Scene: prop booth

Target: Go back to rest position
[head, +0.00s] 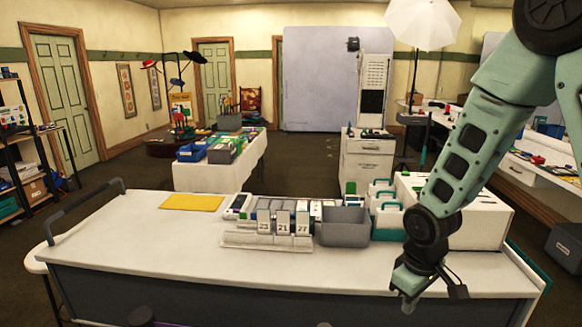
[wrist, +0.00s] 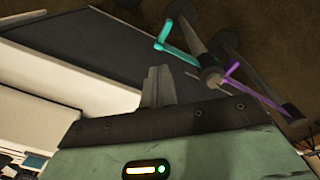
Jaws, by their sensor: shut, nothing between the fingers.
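My gripper (head: 408,303) hangs at the end of my green arm, at the right front of the white counter (head: 150,240) in the head view. It points down near the counter's front edge and holds nothing. In the wrist view my gripper's grey fingers (wrist: 156,86) are together, with nothing between them. From the head view I cannot tell its exact height above the counter top.
A row of numbered cards (head: 283,222), a grey bin (head: 344,227) and a yellow sheet (head: 192,202) sit on the counter. Teal-handled boxes (head: 388,215) and a white case (head: 478,214) stand beside my arm. The counter's left front is clear.

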